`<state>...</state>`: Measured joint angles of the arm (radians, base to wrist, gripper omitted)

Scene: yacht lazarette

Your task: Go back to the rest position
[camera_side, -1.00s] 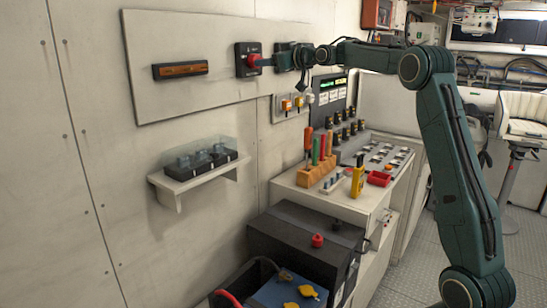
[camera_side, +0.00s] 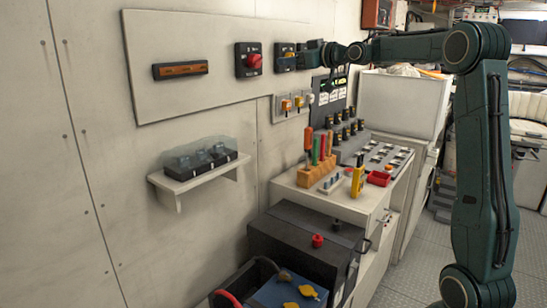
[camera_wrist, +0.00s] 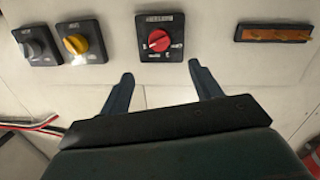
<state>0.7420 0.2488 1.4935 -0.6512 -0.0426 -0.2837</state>
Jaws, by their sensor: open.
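My gripper (camera_side: 290,60) is open and empty in the side view, to the right of the red rotary switch (camera_side: 252,61). It overlaps the yellow-knobbed switch (camera_side: 284,50) in that picture. In the wrist view, the two fingers of my gripper (camera_wrist: 160,82) are spread apart. The red switch (camera_wrist: 159,40) shows beyond and between the fingertips, clear of them. The yellow switch (camera_wrist: 75,43) and a grey-knobbed switch (camera_wrist: 33,47) sit to its left on the panel. My arm reaches in from the right, its forearm nearly level.
A shelf (camera_side: 185,182) holds clear-covered black parts. Below stand a tool block (camera_side: 316,174), a yellow tool (camera_side: 357,181), a red tray (camera_side: 378,178) and a black box (camera_side: 300,235). Free air lies before the panel.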

